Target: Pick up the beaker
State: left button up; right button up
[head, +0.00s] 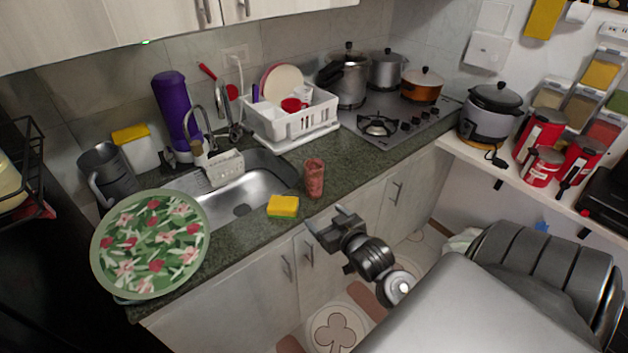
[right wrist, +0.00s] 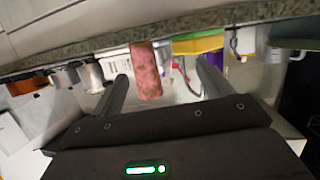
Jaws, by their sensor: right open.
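The beaker appears to be the reddish, mottled cup (head: 314,178) standing upright on the dark green counter near its front edge, right of the sink. In the right wrist view, which is upside down, the beaker (right wrist: 146,70) shows between the two fingers, some way beyond them. My right gripper (head: 325,217) is open and empty, in front of the counter edge and just nearer to me than the beaker. It does not appear to touch the beaker. My left gripper is not in view.
A yellow sponge (head: 283,206) lies left of the beaker by the sink (head: 250,192). A white dish rack (head: 291,122) stands behind, and a stove (head: 385,127) with pots is at the back right. A round floral tray (head: 150,245) is at the left. The counter right of the beaker is clear.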

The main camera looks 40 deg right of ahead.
aim_at(319, 174)
jog(key=w+d+r+t, duration=0.1)
jog(key=w, duration=0.1)
jog(key=w+d+r+t+p, duration=0.1)
jog(key=w+d+r, duration=0.1)
jog(key=w+d+r+m+t+h, duration=0.1)
jog(key=w+d+r, duration=0.1)
jog(key=w, duration=0.1)
jog(key=shift+d, duration=0.2)
jog(key=shift+w+d+f, duration=0.1)
jog(key=shift+w, duration=0.4)
jog(key=shift+w+r+p, duration=0.2)
jog(key=shift+r+p, duration=0.1)
jog(key=shift+p, duration=0.2)
jog(key=p+x, duration=0.2)
jog(key=x, duration=0.1)
jog(key=shift+w+d+r, duration=0.1)
jog(key=shift+w+r, duration=0.15)
jog(key=shift+w, duration=0.1)
jog(key=shift+w+d+f, duration=0.1)
jog(key=shift+w+f, duration=0.05)
jog(key=shift+w, duration=0.4)
jog(key=shift+s, duration=0.1)
jog(key=c, duration=1.1)
jog(key=shift+o, duration=0.2)
